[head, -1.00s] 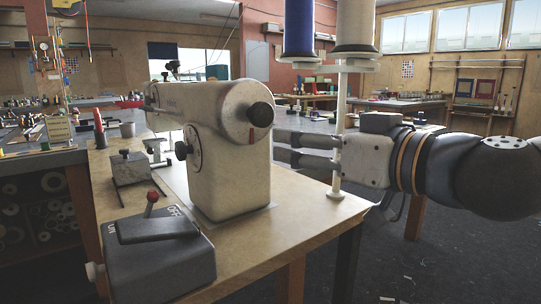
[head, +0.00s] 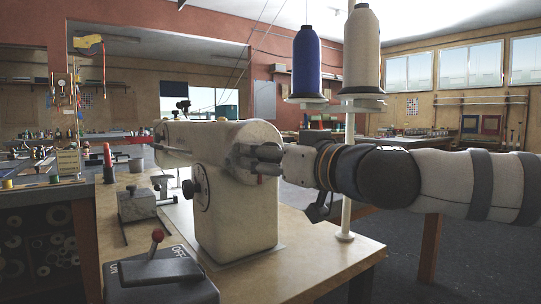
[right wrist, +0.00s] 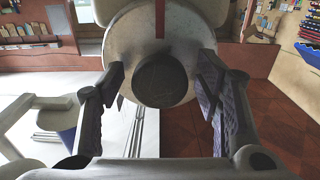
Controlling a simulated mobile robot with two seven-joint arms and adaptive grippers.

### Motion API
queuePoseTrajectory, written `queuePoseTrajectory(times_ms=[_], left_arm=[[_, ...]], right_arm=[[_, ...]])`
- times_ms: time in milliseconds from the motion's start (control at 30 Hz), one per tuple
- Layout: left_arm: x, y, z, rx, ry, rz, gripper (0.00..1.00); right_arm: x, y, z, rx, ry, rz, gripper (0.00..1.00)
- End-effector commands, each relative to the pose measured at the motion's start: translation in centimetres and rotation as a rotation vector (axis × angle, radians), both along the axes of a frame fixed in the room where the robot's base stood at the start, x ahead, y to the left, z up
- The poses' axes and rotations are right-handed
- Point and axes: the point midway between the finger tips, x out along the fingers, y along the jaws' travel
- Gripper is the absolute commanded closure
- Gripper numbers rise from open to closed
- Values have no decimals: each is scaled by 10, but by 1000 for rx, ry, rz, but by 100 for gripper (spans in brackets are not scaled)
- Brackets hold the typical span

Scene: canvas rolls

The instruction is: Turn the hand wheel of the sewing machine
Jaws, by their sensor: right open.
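The pale sewing machine (head: 237,225) stands on a wooden table. Its round hand wheel (head: 262,133) is at the near upper end and is partly hidden by my right gripper (head: 258,160). In the right wrist view, the hand wheel (right wrist: 190,35) has a dark round knob (right wrist: 165,82) at its centre and a red mark above that. The fingers of my right gripper (right wrist: 160,85) are open, one on each side of the knob. Contact is not clear. My left gripper is not in view.
A dark switch box (head: 160,272) with a red-tipped lever sits at the table's near edge. A pole (head: 347,190) with a blue spool (head: 306,62) and a white spool (head: 362,52) rises close to my right arm. A red cone (head: 108,160) stands behind left.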

Motion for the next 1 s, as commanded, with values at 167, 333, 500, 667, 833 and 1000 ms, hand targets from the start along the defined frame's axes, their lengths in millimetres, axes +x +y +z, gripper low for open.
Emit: queuePoseTrajectory(times_ms=[167,333,500,667,833,1000], left_arm=[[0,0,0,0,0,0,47],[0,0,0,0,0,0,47],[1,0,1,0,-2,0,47],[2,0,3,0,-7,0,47],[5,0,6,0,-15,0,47],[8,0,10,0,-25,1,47]], right_arm=[[0,0,0,0,0,0,78],[0,0,0,0,0,0,91],[0,0,0,15,11,0,91],[-1,0,1,64,45,1,91],[-1,0,2,163,118,1,91],[-1,0,2,291,212,1,91]])
